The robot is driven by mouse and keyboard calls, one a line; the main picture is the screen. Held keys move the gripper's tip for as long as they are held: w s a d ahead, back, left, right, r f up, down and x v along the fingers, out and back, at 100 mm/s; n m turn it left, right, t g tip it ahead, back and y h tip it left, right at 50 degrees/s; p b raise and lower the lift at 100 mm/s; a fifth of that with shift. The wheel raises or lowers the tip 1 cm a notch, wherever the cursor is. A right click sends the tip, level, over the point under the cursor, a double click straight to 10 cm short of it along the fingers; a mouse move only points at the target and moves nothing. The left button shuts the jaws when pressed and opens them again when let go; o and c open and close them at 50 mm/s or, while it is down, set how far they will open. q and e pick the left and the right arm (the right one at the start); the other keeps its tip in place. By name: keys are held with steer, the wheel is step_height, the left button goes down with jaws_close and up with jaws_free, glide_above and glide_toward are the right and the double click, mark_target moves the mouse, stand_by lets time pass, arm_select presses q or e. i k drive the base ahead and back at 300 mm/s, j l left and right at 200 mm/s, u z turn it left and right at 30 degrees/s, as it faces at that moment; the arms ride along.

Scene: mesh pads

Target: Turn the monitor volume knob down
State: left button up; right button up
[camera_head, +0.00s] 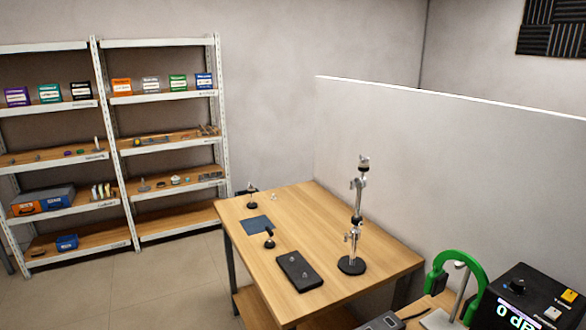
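A black box (536,290) with a lit display stands at the lower right corner, cut off by the picture edge. A dark round knob (517,285) sits on its top face. The display (513,318) shows white text that reads about "0 dB", partly cut off. A yellow button (569,296) and a white button (552,313) are also on the box. I cannot tell for certain from the picture that this knob is the monitor volume knob. Neither of my grippers shows in the head view.
Green headphones (447,262) hang on a stand left of the box. A wooden table (310,215) carries a metal stand (357,210), a black pedal-like slab (299,271) and small items. A white partition (440,170) stands behind. Shelves (160,98) line the left; floor (165,285) before them is clear.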

mark_target(516, 284)
steer(key=z, duration=1.45)
